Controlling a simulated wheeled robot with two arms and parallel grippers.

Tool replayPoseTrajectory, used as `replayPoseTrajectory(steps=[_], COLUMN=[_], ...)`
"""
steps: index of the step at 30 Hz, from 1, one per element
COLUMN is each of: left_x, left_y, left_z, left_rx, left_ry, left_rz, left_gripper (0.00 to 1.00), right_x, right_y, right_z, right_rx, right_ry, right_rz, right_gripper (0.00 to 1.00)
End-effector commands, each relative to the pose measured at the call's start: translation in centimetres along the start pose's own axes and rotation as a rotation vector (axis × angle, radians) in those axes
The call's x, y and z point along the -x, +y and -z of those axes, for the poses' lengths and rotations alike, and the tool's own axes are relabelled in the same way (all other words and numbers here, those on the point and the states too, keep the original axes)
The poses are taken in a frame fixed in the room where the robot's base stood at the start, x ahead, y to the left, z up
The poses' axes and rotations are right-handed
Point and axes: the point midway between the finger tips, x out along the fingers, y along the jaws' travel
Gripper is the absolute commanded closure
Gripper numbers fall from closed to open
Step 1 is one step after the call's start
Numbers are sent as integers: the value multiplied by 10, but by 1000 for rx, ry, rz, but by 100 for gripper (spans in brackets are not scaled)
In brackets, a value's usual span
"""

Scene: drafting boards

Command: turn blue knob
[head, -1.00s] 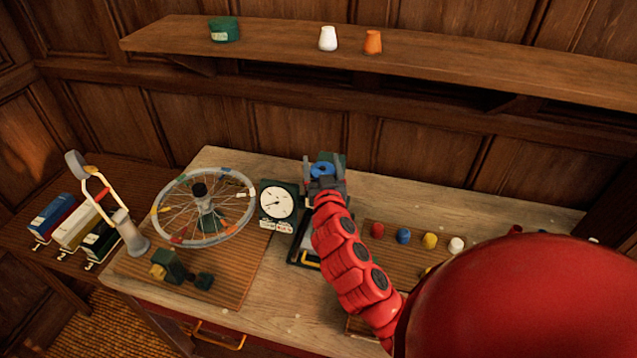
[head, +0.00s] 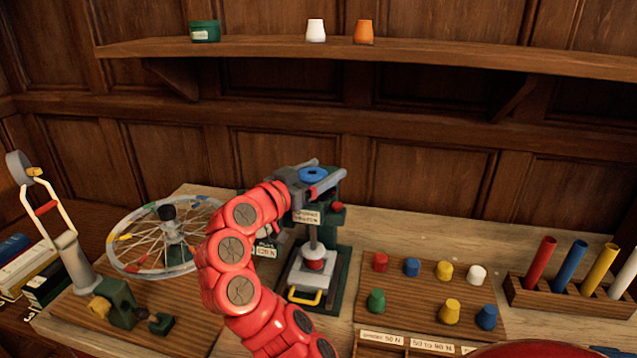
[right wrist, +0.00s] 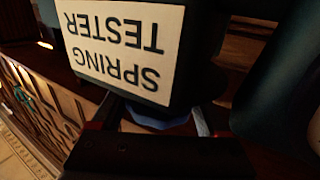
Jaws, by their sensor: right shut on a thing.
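The blue knob (head: 313,174) sits on top of the dark green spring tester (head: 343,268). My right gripper (head: 320,179) reaches it from the left and is shut on it. In the right wrist view the blue knob (right wrist: 160,122) shows as a sliver between the fingers, below the tester's "SPRING TESTER" label (right wrist: 122,45). The knob's sides are partly hidden by the fingers. Under the tester's shaft a small red piece (head: 315,264) is on the pale plate. My left gripper is not in view.
A spoked wheel (head: 137,264) stands left of the tester. To the right is a wooden board (head: 400,292) with several coloured pegs, then a rack (head: 540,298) with coloured rods. A shelf (head: 270,46) with three small items runs above.

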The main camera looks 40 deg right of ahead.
Motion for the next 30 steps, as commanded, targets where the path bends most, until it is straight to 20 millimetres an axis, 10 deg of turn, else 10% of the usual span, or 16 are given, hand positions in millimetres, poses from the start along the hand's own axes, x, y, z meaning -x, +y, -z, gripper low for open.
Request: replayPoseTrajectory(steps=[30], left_x=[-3], left_y=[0], left_z=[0], left_rx=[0], left_ry=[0], left_rz=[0], left_gripper=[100], right_x=[0], right_y=[5], right_z=[3], right_rx=[-3], right_ry=[7], right_rz=[-178], right_gripper=[78])
